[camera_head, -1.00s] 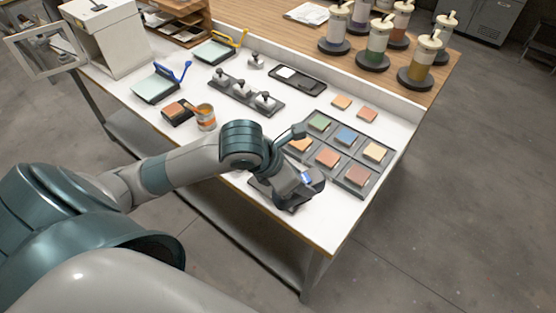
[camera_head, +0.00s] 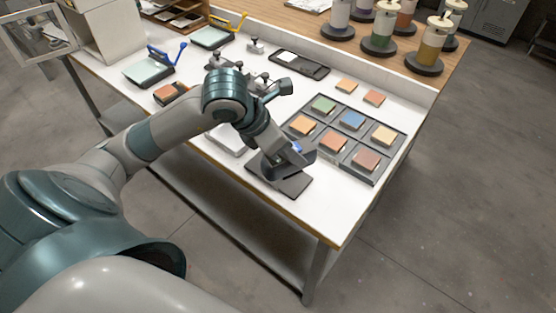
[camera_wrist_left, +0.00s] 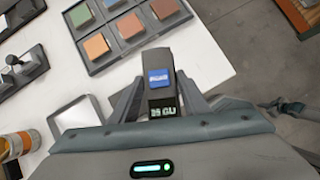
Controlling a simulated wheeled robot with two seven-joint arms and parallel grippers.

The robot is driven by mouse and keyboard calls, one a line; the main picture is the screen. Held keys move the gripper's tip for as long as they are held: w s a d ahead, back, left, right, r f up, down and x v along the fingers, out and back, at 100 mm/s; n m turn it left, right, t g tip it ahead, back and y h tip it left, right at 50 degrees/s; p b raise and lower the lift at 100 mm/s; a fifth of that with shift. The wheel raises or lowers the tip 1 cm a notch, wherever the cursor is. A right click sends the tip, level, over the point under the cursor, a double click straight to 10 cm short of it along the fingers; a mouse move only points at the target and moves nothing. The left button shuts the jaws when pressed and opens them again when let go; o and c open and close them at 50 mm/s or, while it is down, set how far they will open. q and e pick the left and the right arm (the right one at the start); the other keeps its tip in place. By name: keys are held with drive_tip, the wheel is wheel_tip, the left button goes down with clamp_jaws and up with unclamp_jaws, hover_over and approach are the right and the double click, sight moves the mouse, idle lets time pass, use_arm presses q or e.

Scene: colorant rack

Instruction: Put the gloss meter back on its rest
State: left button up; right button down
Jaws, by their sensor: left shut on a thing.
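My left gripper (camera_head: 284,160) is shut on the gloss meter (camera_head: 300,154), a dark block with a blue button. In the left wrist view the meter (camera_wrist_left: 158,75) sits between the fingers (camera_wrist_left: 160,92), its display lit with "GU". A shallow pale tray with a grey rim (camera_wrist_left: 76,116), possibly the rest, lies left of the meter there. In the head view this tray (camera_head: 226,138) is partly hidden by my arm. A dark flat patch (camera_head: 292,187) shows below the gripper; I cannot tell whether it is a plate or a shadow. My right gripper is out of view.
A dark rack of coloured tiles (camera_head: 374,152) lies just beyond the gripper. An orange-smeared can (camera_wrist_left: 18,144) stands left in the wrist view. A black tray (camera_head: 298,65) and pigment dispensers (camera_head: 379,38) are farther back. The table's front corner is clear.

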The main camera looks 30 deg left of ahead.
use_arm(q)
drive_tip(key=w+a+f+p, duration=0.1)
drive_tip(key=w+a+f, duration=0.2)
drive_tip(key=a, duration=0.2)
drive_tip(key=shift+f, duration=0.25)
drive_tip(key=shift+s+f, duration=0.1)
drive_tip(key=shift+a+f+p, duration=0.1)
drive_tip(key=shift+f+p, duration=0.9)
drive_tip(key=shift+f, duration=0.8)
drive_tip(key=shift+f, duration=0.15)
